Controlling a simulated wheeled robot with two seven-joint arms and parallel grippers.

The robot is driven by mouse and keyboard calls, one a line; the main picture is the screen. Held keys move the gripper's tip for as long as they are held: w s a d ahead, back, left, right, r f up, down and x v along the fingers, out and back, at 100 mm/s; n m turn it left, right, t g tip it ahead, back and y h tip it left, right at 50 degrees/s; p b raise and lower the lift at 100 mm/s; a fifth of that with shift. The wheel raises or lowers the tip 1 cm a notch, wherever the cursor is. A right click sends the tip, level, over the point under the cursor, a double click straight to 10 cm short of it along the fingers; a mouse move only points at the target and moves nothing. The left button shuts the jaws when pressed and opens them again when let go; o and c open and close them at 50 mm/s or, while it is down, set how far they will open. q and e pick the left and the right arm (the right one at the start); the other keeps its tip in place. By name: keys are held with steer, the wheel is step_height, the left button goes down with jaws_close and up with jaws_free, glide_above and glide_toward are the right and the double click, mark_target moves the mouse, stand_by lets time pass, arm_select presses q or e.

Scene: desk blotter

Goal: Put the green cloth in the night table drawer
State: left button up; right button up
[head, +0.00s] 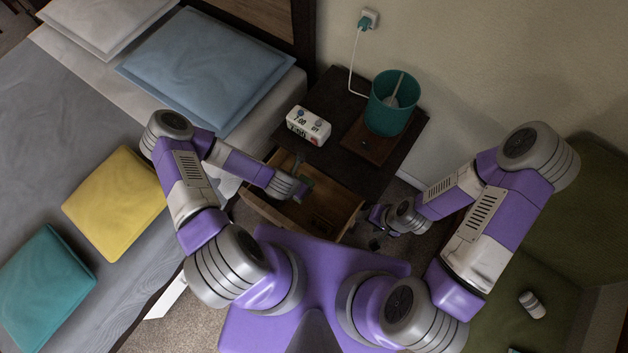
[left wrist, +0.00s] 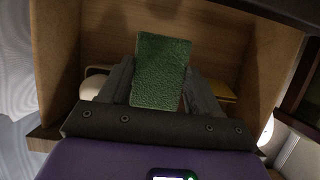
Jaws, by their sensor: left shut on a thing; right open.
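The green cloth (left wrist: 160,70) is a dark green, textured rectangle standing up between the fingers of my left gripper (left wrist: 161,98) in the left wrist view. My left gripper is shut on it. In the head view my left gripper (head: 302,189) is over the left part of the open drawer (head: 335,203), and only a small bit of the cloth shows there. The drawer is light wood and pulled out from the dark night table (head: 345,110). I cannot tell whether the cloth touches the drawer floor. My right gripper (head: 375,218) is open and empty, beside the drawer's right front corner.
The bed with yellow (head: 115,203), teal (head: 45,285) and blue (head: 205,68) pillows is at left. A green sofa (head: 530,255) is at right.

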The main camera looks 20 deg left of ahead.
arm_select(q)
step_height(320, 180, down, 9)
steer(key=b, duration=0.3)
steer(key=shift+f, duration=0.1)
steer(key=w, duration=0.1)
steer(key=w+d, duration=0.1)
steer(key=w, duration=0.1)
steer(key=shift+w+d, duration=0.1)
steer(key=shift+w, duration=0.1)
steer(key=w, duration=0.1)
steer(key=w+d+b, duration=0.1)
steer(key=w, duration=0.2)
steer(key=shift+d, duration=0.3)
steer(key=shift+w+f+b, duration=0.1)
steer(key=shift+f+b, duration=0.3)
steer(key=shift+b, duration=0.2)
steer(key=shift+f, duration=0.15)
steer(key=o, duration=1.2)
